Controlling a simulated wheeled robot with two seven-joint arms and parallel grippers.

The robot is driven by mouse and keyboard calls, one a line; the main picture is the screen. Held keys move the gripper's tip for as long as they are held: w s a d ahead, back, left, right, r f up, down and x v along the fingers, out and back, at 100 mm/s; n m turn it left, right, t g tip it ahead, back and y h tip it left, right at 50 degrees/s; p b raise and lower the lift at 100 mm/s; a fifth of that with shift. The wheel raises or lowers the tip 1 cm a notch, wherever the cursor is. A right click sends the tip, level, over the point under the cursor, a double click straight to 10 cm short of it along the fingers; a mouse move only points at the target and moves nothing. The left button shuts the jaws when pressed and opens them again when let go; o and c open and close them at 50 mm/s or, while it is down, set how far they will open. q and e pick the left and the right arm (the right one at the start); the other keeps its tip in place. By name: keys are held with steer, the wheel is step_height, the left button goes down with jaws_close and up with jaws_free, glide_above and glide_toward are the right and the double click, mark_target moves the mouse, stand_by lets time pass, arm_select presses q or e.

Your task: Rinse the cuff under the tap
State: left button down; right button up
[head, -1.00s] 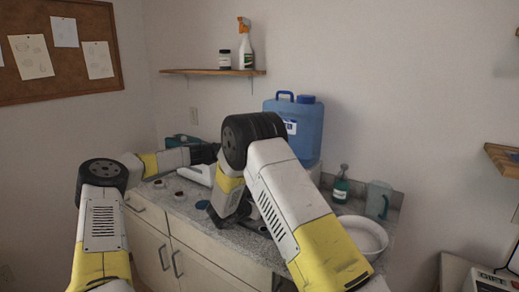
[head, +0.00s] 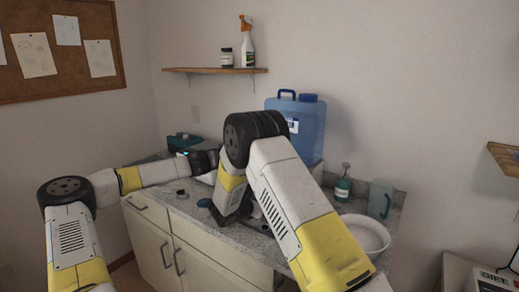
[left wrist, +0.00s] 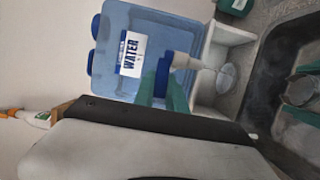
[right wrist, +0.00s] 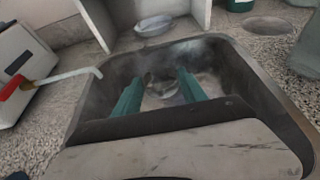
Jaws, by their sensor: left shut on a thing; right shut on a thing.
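The blue water container (head: 300,125) stands at the back of the counter, with its WATER label facing my left wrist camera (left wrist: 128,55). My left gripper (left wrist: 162,90) is shut on the blue part of the tap (left wrist: 162,72), whose white spout (left wrist: 186,61) points away from the container. A thin pale line runs from the spout; I cannot tell if it is water. My right gripper (right wrist: 158,88) is shut on a pale, greyish thing, apparently the cuff (right wrist: 163,92), low in the dark sink (right wrist: 248,75).
A white riser (left wrist: 207,88) with a round dish (left wrist: 228,78) inside stands beside the sink. A green bottle (head: 342,188), a jug (head: 381,200) and a white bowl (head: 368,236) stand to the right.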

arm_select(q)
steer(key=c, duration=1.4)
jaws_free()
steer(key=shift+o, duration=0.2)
steer(key=v, duration=1.2)
stand_by(0.9)
